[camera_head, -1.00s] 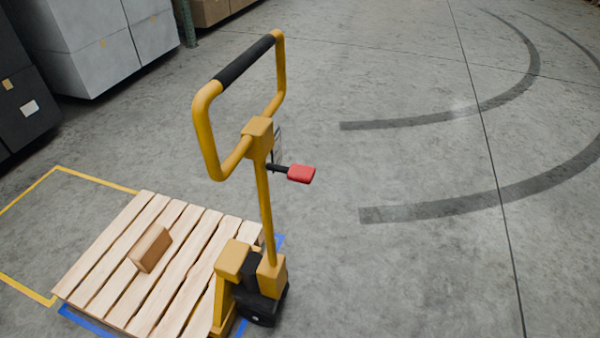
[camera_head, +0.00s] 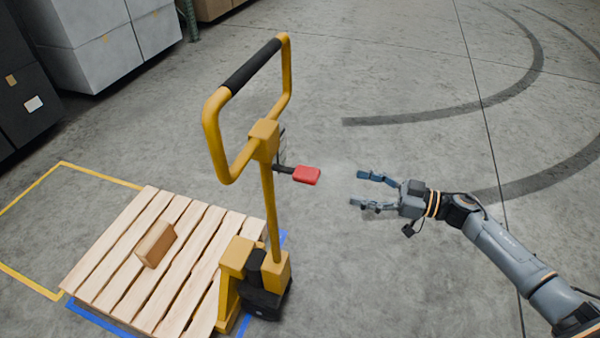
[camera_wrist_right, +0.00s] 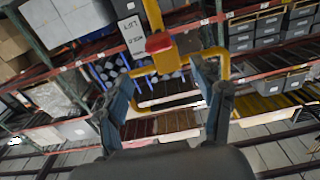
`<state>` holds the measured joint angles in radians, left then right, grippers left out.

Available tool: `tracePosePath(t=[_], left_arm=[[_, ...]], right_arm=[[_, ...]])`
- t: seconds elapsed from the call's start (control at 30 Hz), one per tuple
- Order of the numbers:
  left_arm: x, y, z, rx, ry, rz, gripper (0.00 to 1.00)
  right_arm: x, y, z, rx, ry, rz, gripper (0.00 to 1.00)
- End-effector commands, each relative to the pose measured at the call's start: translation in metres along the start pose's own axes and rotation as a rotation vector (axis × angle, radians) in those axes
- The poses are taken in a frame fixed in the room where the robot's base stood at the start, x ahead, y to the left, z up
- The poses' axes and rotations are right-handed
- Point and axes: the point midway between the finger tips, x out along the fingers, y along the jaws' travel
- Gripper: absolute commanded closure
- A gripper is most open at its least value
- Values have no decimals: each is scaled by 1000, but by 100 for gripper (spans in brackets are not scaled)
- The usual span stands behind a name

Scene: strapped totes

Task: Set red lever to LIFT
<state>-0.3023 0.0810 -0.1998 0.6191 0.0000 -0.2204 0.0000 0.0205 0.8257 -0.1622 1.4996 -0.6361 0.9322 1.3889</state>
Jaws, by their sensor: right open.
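The red lever (camera_head: 307,175) sticks out to the right from the yellow pallet jack's post (camera_head: 268,200), just below the handle joint. My right gripper (camera_head: 362,189) is open and empty, a short gap to the right of the lever, with its fingers pointing at it. In the right wrist view the red lever (camera_wrist_right: 159,42) appears beyond and between the open fingers (camera_wrist_right: 166,92). A label plate (camera_wrist_right: 133,36) beside it carries the words LIFT and HOLD, turned on its side. My left gripper is not in view.
A wooden pallet (camera_head: 110,235) with a brown box (camera_head: 155,244) on it sits at the jack's base. The jack's looped handle (camera_head: 213,130) rises above the lever. Grey stacked boxes (camera_head: 90,50) stand at the back left. The floor on the right is clear.

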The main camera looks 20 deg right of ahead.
Motion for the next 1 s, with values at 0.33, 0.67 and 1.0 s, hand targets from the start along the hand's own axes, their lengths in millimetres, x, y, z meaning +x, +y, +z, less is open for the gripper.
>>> tracePosePath(t=[0.33,0.67,1.0], left_arm=[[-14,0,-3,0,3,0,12],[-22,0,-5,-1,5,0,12],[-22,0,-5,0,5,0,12]], right_arm=[[70,1,-3,1,8,4,32],[121,2,-1,1,4,5,32],[129,2,0,1,2,5,32]])
